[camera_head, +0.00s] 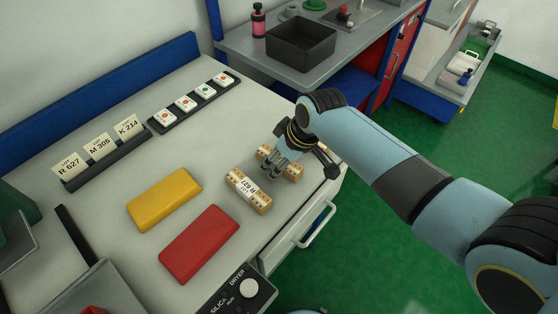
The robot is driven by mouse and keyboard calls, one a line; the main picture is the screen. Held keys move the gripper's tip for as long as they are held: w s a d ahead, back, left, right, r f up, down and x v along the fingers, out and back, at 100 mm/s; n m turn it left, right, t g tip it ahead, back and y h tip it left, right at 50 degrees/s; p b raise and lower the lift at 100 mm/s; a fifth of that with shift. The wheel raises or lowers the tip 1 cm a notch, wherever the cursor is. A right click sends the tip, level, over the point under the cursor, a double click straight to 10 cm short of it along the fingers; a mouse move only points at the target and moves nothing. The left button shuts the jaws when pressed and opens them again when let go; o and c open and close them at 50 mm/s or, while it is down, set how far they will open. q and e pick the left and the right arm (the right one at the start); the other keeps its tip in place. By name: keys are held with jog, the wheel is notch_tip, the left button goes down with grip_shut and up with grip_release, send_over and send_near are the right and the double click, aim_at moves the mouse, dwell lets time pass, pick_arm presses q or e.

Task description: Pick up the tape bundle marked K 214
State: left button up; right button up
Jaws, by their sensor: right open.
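A tan tape bundle (265,203) with a white label reading R 627 lies on the bench. A second tape bundle (293,173) lies just behind it, partly covered by my right gripper, and its label cannot be read. My right gripper (280,168) is open, its fingers pointing down over this second bundle. I cannot tell whether the fingers touch it. A card reading K 214 (127,127) stands at the right end of a dark card holder, beside cards M 305 (99,146) and R 627 (68,166). My left gripper is not in view.
A yellow block (164,199) and a red block (200,244) lie left of the bundles. A dark strip (215,103) holds several small white pieces at the back. A dryer control (248,289) is at the front edge. A black bin (301,45) stands on the far bench.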

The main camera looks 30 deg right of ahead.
grip_shut()
jog(key=shift+r, duration=0.1)
dwell(0.3)
